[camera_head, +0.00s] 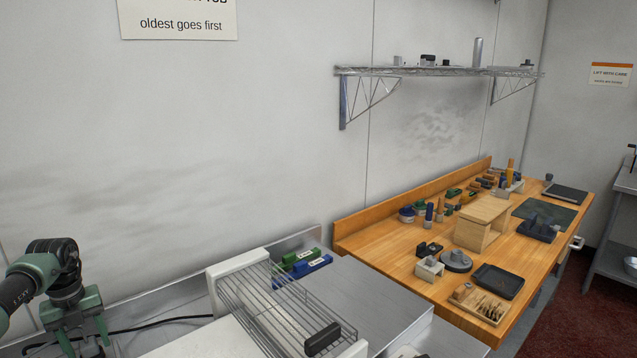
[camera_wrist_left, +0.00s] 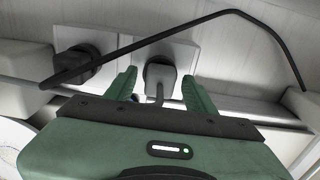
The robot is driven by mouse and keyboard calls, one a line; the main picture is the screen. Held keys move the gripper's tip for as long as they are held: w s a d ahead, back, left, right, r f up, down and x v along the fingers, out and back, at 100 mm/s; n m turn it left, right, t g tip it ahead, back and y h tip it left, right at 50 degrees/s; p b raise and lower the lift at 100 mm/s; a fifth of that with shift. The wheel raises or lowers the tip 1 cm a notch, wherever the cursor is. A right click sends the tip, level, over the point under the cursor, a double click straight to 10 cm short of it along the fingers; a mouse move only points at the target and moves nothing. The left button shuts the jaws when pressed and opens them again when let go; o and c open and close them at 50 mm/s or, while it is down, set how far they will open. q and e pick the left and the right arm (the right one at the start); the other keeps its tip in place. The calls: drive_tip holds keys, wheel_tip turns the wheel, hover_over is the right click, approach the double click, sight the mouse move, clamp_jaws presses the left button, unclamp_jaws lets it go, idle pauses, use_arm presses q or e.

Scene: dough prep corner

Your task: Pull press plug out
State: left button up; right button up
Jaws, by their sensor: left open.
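Two dark plugs sit in pale square wall plates in the left wrist view. One grey plug (camera_wrist_left: 160,74) is at the centre, with a short cord hanging down from it. The other, black plug (camera_wrist_left: 78,66) is to the left, with a thick black cable (camera_wrist_left: 185,31) arching away to the right. I cannot tell which is the press's plug. My left gripper (camera_wrist_left: 159,80) is open, its green fingers on either side of the centre plug, with no clear contact. In the head view my left gripper (camera_head: 80,343) is at the lower left; the plugs are hidden there. My right gripper is out of view.
A black cord (camera_head: 165,322) runs along the steel counter beside my left gripper. A white machine with a wire guard (camera_head: 280,305) stands to its right. Blue and green blocks (camera_head: 305,264) lie behind it. A cluttered wooden bench (camera_head: 395,255) is farther right.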

sight(87, 342)
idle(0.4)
use_arm(q)
clamp_jaws()
drive_tip(key=shift+r+p, duration=1.2)
drive_tip(key=shift+p, duration=0.05)
drive_tip(key=shift+r+p, duration=1.6)
drive_tip(key=shift+r, duration=0.25)
